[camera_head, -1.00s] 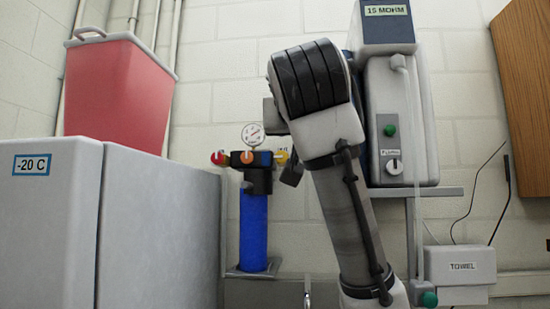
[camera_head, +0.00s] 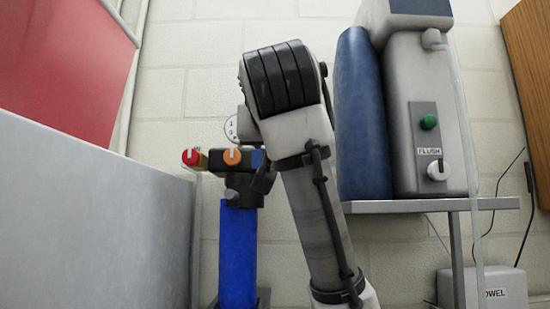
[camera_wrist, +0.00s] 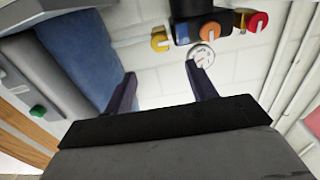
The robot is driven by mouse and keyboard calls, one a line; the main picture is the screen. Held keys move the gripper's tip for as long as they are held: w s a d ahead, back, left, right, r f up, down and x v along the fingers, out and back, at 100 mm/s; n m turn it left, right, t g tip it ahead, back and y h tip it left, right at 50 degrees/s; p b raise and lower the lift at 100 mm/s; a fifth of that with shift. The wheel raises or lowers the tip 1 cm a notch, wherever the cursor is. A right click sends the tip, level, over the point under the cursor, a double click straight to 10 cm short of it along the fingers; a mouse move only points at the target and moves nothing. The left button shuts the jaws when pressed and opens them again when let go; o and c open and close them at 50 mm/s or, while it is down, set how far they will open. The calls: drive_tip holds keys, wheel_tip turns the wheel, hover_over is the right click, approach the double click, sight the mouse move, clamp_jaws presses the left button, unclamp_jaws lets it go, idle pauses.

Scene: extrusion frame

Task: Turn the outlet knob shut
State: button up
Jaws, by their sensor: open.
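A blue filter housing (camera_head: 238,250) with a dark head stands on the wall. A red knob (camera_head: 190,157) is on its left and an orange knob (camera_head: 233,157) on its front. The wrist view, turned over, shows the red knob (camera_wrist: 257,22), the orange knob (camera_wrist: 209,31) and a yellow knob (camera_wrist: 159,41). My arm hides the yellow knob in the head view. I cannot read which knob is the outlet. My gripper (camera_wrist: 161,76) is open and empty, its fingers apart from the knobs. The yellow knob lies beyond the gap between the fingertips.
A round gauge (camera_head: 230,130) shows partly behind my arm, and near one fingertip in the wrist view (camera_wrist: 202,54). A grey freezer (camera_head: 80,220) with a red bin (camera_head: 70,65) is at left. A water unit (camera_head: 405,110) and blue cylinder (camera_head: 362,115) stand on a shelf (camera_head: 430,205) at right.

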drive_tip(key=w+p, duration=0.5)
drive_tip(key=w, duration=0.8)
drive_tip(key=c, duration=1)
